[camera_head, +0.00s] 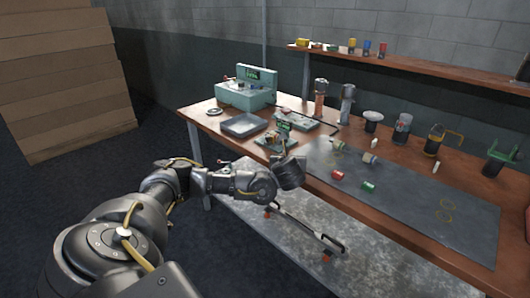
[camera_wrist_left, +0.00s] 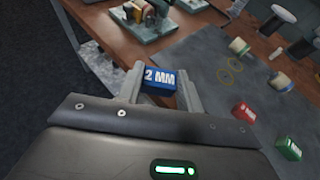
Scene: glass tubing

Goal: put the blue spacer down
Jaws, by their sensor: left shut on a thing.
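The blue spacer (camera_wrist_left: 159,79), marked "2 MM" in white, sits between the two fingers of my left gripper (camera_wrist_left: 161,88) in the left wrist view. The fingers are shut on it, near the front edge of the workbench (camera_head: 405,172). In the head view my left gripper (camera_head: 291,160) is at the bench's front edge, and the blue spacer is hidden there. A red spacer (camera_head: 338,174) and a green spacer (camera_head: 369,187) lie on the dark mat (camera_head: 420,208). They also show in the left wrist view, red (camera_wrist_left: 243,112) and green (camera_wrist_left: 288,149). My right gripper is in neither view.
Two cream-and-dark cylindrical parts (camera_head: 370,158) lie on the mat behind the red spacer. A small green fixture (camera_head: 277,142), a grey tray (camera_head: 243,126) and a teal machine (camera_head: 245,95) stand to the left.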

